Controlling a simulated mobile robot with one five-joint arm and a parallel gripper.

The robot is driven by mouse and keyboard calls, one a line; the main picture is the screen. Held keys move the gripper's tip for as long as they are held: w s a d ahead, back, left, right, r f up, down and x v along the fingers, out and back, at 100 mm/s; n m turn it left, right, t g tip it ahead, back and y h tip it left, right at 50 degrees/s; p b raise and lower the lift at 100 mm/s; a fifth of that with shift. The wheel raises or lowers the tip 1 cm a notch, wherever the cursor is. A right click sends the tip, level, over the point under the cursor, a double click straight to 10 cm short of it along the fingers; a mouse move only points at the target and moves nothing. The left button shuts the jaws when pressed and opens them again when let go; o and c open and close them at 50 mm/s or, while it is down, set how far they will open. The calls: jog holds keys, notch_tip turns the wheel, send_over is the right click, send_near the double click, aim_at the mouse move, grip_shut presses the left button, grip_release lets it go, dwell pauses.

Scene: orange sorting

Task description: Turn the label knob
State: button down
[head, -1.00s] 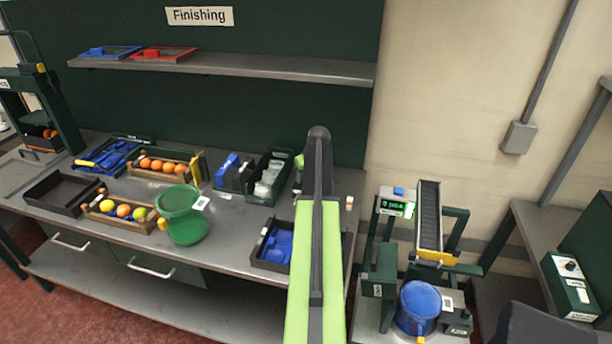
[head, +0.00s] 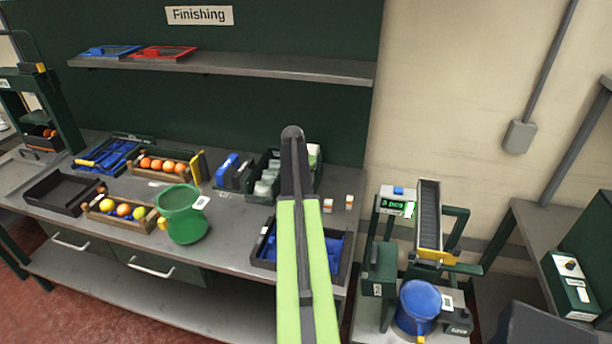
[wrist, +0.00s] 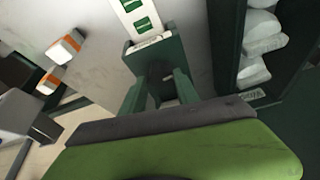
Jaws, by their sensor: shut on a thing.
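The label dispenser is a dark green frame (wrist: 158,75) ahead of my gripper in the wrist view. A white strip with green labels (wrist: 141,18) rises from it. In the head view a small pale green and white part of it (head: 314,156) shows just right of my arm. My gripper (wrist: 155,122) shows as a lime green jaw with a dark grey edge across the bottom of the wrist view. It is shut at the dispenser's near side. The label knob is hidden behind the jaw. In the head view my arm covers the gripper.
Two small white and orange boxes (wrist: 65,47) stand left of the dispenser in the wrist view. A dark bin (wrist: 232,50) of whitish packs is close on the right.

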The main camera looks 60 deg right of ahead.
jog(key=shift+w+a+m+g, duration=0.1)
jog(key=shift+w+m+g, duration=0.1)
jog(key=shift+m, duration=0.35)
jog(key=shift+w+a+m+g, duration=0.1)
jog(key=shift+m+g, duration=0.1)
jog(key=shift+m, duration=0.35)
jog(key=c, duration=1)
grip_release()
jog(key=shift+o, duration=0.5)
jog(key=shift+s, duration=0.1)
